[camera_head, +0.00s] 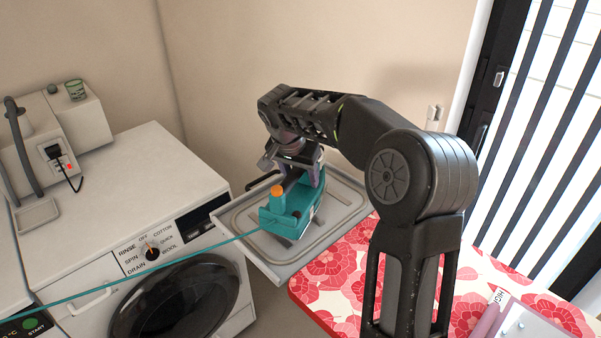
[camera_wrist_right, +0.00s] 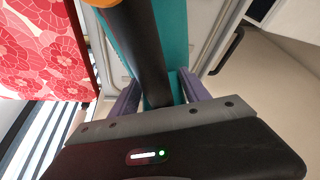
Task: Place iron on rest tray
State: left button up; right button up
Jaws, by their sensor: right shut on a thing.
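The iron (camera_head: 289,212) is teal with a dark handle and an orange knob, and a teal cord runs from it to the left. My right gripper (camera_head: 300,172) is shut on its handle, which also shows between the purple fingers in the right wrist view (camera_wrist_right: 152,60). The grey rest tray (camera_head: 242,237) is at the end of the ironing board, and the iron is over its middle. I cannot tell whether the iron's base touches the tray. My left gripper is not in view.
A red floral ironing board (camera_head: 330,284) adjoins the tray on the right. A white washing machine (camera_head: 135,190) stands to the left. Striped blinds (camera_head: 555,130) hang at the right.

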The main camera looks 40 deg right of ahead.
aim_at(301, 188)
jog(key=shift+f, duration=1.75)
jog(key=shift+f, duration=0.1)
jog(key=o, duration=1.5)
jog(key=shift+f, duration=0.1)
jog(key=v, duration=1.2)
jog(key=shift+s+b, duration=0.1)
jog(key=shift+b, duration=0.25)
